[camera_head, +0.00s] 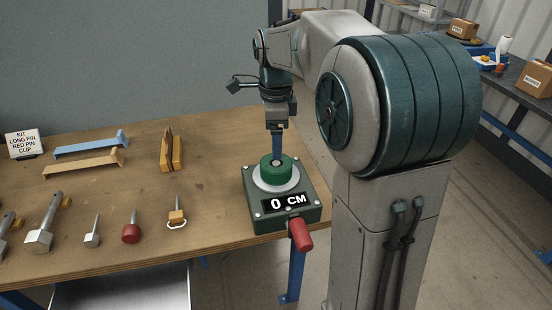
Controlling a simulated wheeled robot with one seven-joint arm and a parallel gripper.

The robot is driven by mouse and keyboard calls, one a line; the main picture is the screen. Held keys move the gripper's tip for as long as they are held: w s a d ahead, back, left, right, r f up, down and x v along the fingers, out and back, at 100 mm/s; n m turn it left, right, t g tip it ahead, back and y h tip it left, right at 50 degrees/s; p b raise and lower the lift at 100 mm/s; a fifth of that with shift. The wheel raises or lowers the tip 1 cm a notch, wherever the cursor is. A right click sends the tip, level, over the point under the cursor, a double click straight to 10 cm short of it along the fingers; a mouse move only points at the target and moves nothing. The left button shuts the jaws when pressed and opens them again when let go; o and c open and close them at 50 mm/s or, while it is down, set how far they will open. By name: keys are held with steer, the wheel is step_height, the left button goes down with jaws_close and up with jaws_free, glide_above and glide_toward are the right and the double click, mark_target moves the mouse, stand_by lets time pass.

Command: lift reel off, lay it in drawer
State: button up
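The reel appears to be the green round piece (280,168) on a pale disc (275,184) on top of a dark green box (255,214). The box's display reads "0 CM". My gripper (277,158) is above the box and points down. A narrow blue part under it reaches the top of the green piece at its centre. I cannot tell whether this is a finger seen edge-on or a held thing, nor whether it grips. An open, pale metal drawer (120,292) shows below the table's front edge, cut off by the picture.
A red handle (300,235) sticks out from the box's front. A "KIT" sign (24,143) stands far left. My arm fills the right.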

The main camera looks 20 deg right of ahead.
mark_target(275, 163)
step_height(275, 163, down, 9)
steer(key=shift+f, duration=0.2)
stand_by(0.3)
steer(key=c, duration=1.2)
steer(key=shift+o, duration=0.2)
steer(key=shift+r, duration=0.2)
steer(key=shift+r+p, duration=2.05)
steer(key=shift+r, duration=0.6)
steer(key=shift+r+p, duration=1.6)
steer(key=shift+r, duration=0.4)
